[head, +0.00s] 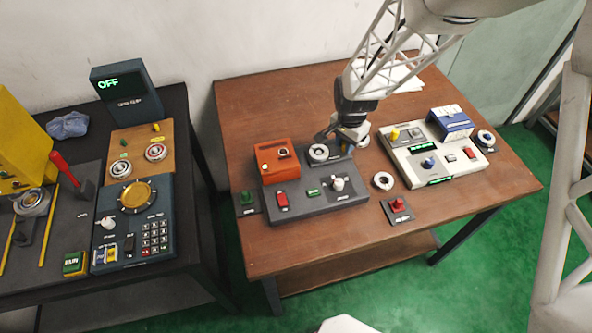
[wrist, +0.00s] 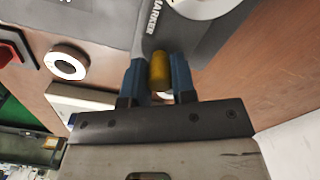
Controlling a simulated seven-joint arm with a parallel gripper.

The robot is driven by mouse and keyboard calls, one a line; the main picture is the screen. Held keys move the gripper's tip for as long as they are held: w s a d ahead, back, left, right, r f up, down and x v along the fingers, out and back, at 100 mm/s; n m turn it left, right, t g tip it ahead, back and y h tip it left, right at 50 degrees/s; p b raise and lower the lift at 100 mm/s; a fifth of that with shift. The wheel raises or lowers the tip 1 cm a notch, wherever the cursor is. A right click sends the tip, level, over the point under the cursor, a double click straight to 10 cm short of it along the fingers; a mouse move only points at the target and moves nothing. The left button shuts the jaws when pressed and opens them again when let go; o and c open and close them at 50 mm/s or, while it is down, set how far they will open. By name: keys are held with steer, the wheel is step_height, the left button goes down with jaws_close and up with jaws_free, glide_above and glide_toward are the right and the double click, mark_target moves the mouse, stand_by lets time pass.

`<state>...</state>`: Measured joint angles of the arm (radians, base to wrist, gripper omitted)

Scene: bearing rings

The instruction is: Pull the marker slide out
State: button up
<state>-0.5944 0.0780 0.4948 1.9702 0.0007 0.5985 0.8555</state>
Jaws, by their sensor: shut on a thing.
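The marker slide shows in the wrist view as a yellow rounded knob (wrist: 159,70) beside a grey panel strip lettered "MARKER" (wrist: 153,18). My gripper (wrist: 157,78) has its two blue fingers on either side of the knob and is shut on it. In the head view my gripper (head: 342,138) is low over the back right of the dark grey console (head: 318,198), next to a pale ring (head: 318,153). The slide is hidden there behind my gripper. How far the slide is out I cannot tell.
An orange box (head: 277,161) stands on the console's left. A loose ring (head: 383,181) and a red-knobbed block (head: 398,209) lie to its right. A cream console (head: 433,155) stands further right. Bare wooden table lies behind my gripper.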

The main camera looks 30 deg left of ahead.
steer(key=shift+o, duration=0.3)
steer(key=shift+w+d, duration=0.15)
steer(key=shift+d, duration=0.1)
stand_by(0.4)
steer(key=o, duration=0.6)
steer(key=shift+c, duration=0.2)
steer(key=shift+a+r, duration=0.1)
steer(key=shift+r, duration=3.4)
